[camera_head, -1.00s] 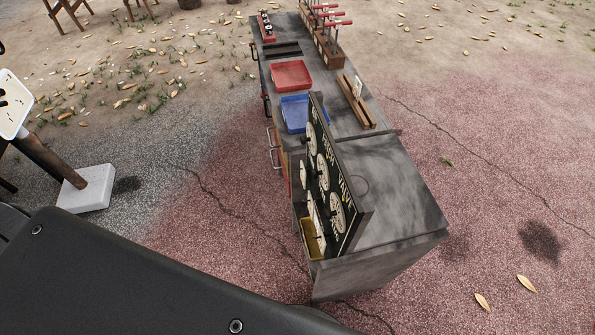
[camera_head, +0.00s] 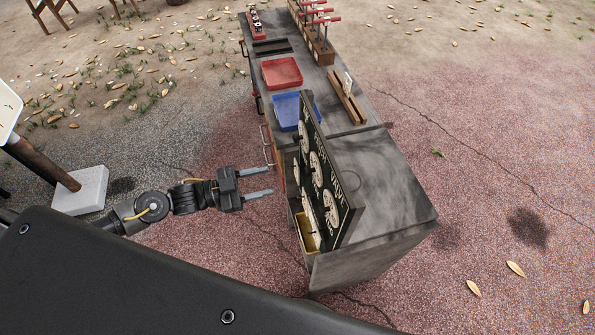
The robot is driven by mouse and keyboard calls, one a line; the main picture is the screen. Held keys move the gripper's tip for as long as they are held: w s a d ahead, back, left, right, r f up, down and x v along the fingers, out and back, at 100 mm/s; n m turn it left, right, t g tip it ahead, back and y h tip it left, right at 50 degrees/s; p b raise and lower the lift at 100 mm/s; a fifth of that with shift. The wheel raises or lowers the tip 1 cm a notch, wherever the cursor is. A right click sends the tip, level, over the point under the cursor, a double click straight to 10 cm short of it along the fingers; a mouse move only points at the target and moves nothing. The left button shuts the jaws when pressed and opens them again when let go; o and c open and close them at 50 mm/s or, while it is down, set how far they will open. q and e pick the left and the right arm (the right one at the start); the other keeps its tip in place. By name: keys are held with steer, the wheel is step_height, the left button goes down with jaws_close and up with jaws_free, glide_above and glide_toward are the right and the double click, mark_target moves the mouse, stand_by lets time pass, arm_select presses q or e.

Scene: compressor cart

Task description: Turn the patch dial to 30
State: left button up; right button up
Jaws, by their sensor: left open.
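A dark upright board (camera_head: 322,180) with several pale round dials stands on the near end of the grey cart (camera_head: 385,195). I see the board at a steep angle, so its lettering and dial readings cannot be made out, and I cannot tell which dial is the patch dial. One pale dial (camera_head: 331,208) sits low on the board's near part. My left gripper (camera_head: 265,183) is open and empty, its two fingers pointing right toward the board, with a gap between them and the dials. My right gripper is not in view.
A yellow tray (camera_head: 307,233) sits at the board's foot. A blue tray (camera_head: 287,110), a red tray (camera_head: 282,72) and a wooden rack (camera_head: 347,98) lie farther along the cart. Handles stick out from its left side. A post with a pale base (camera_head: 82,192) stands at left.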

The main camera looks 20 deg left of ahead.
mark_target(305, 171)
arm_select(q)
steer(key=p+x, duration=0.1)
steer(key=x, duration=0.7)
steer(key=shift+w+d+r+p, duration=0.1)
steer(key=shift+w+d+p, duration=0.15)
steer(key=shift+d+p, duration=0.1)
steer(key=shift+w+d, duration=0.35)
steer(key=shift+d, duration=0.2)
